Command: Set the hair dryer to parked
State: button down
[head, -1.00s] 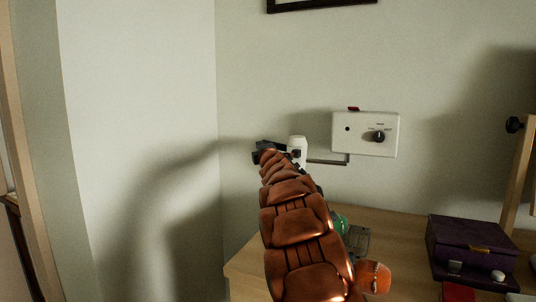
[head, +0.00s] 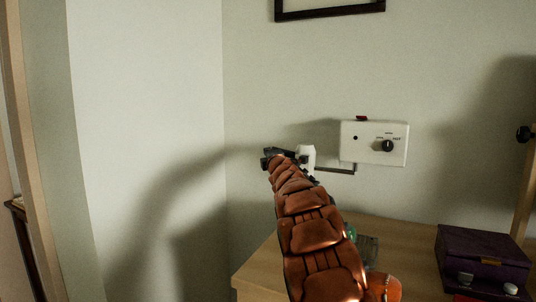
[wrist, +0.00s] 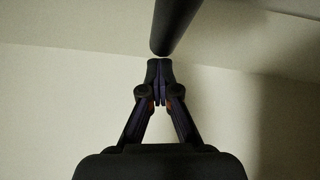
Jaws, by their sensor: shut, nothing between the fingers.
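A white wall box (head: 374,143) carries a black knob (head: 387,146) and a red part on top. A thin dark bracket (head: 335,169) runs left from below it toward a white body, which looks like the hair dryer (head: 307,155), partly hidden behind my arm. My gripper (head: 273,158) is at the left of the white body in the head view; whether they touch I cannot tell. In the wrist view my gripper (wrist: 159,72) is shut and empty. A dark rounded bar (wrist: 174,24) ends just beyond its fingertips; I cannot tell what it belongs to.
A wooden table (head: 262,270) stands below, with a purple box (head: 483,258) at its right and a green item (head: 351,231) partly behind my arm. A wooden post with a dark knob (head: 524,134) stands at the right. The wall at the left is bare.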

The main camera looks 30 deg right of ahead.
jog(key=shift+s+d+f, duration=0.1)
jog(key=shift+s+d, duration=0.1)
jog(key=shift+d, duration=0.25)
jog(key=s+a+f+b, duration=0.1)
jog(key=s+a+b, duration=0.3)
jog(key=s+a, duration=0.5)
jog(key=shift+s+f, duration=0.3)
jog(key=shift+s, duration=0.05)
